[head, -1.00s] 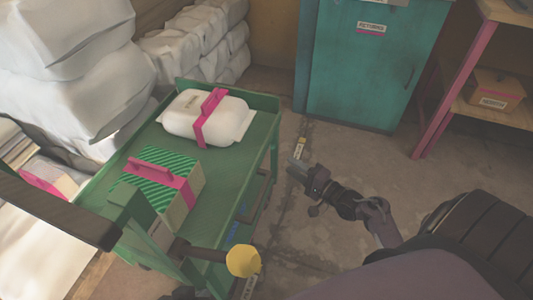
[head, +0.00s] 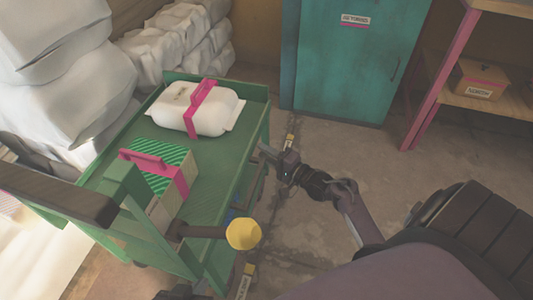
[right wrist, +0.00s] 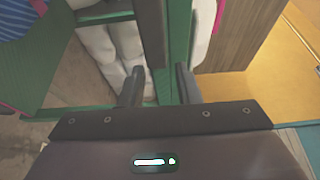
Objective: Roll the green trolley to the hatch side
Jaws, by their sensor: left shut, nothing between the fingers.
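The green trolley (head: 213,168) stands left of centre in the head view, with a dark push bar (head: 60,190) at its near left end. A white wrapped bundle (head: 170,108) with a pink strap and a green-striped box (head: 158,178) with a pink handle sit on its top. I cannot pick out the hatch.
White sacks (head: 60,60) are piled along the trolley's left and far side. A teal cabinet (head: 345,75) stands at the back, and a pink-posted shelf with a box (head: 480,78) at the right. A yellow-ended lever (head: 243,234) sticks out near the trolley. Bare floor lies right of it.

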